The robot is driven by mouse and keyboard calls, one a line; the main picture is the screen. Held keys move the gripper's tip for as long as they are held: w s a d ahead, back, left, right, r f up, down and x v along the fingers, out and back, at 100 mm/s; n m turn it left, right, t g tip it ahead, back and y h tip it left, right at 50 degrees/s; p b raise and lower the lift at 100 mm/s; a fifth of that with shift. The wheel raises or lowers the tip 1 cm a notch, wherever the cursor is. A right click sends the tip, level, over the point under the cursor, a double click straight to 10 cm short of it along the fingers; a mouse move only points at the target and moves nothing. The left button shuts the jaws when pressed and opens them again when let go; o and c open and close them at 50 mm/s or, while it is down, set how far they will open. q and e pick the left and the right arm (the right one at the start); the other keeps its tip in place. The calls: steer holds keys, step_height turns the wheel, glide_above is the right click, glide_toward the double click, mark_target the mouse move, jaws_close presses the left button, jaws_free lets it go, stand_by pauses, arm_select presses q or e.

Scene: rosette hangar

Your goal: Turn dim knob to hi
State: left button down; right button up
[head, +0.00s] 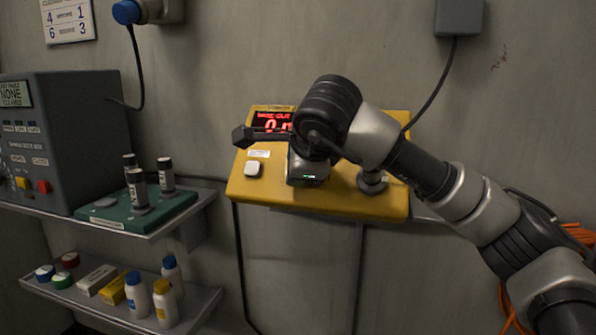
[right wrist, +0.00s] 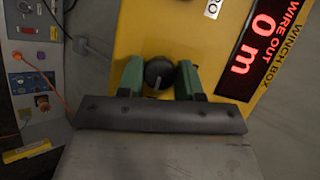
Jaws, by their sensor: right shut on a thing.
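A yellow winch box (head: 240,187) is on the wall in the head view, with a red lit display (head: 272,122) partly behind my arm. My right gripper (head: 308,168) is in front of the box's middle and hides what is there. In the right wrist view, its green fingers are on either side of a round black knob (right wrist: 159,71) on the yellow face, shut on it. A faint paler mark shows on the knob. Its scale and any hi label cannot be read. The display (right wrist: 256,48) reads "WIRE OUT 0 m". My left gripper is out of view.
A white button (head: 253,169) is left of my gripper, and another round control (head: 372,180) is to its right. A grey device (head: 70,140) and a green tray (head: 110,220) with dark vials stand on the left shelf. Bottles stand on the lower shelf (head: 205,300).

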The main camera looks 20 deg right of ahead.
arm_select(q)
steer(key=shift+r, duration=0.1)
arm_select(e)
steer(key=o, duration=0.9)
steer(key=shift+s+r, duration=0.25)
steer(key=shift+r, duration=0.05)
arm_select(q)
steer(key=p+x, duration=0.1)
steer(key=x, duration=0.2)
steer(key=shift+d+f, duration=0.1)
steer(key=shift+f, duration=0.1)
arm_select(e)
steer(key=v, duration=1)
steer(key=shift+s, duration=0.1)
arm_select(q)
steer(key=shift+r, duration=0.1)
arm_select(e)
steer(key=shift+f, duration=0.1)
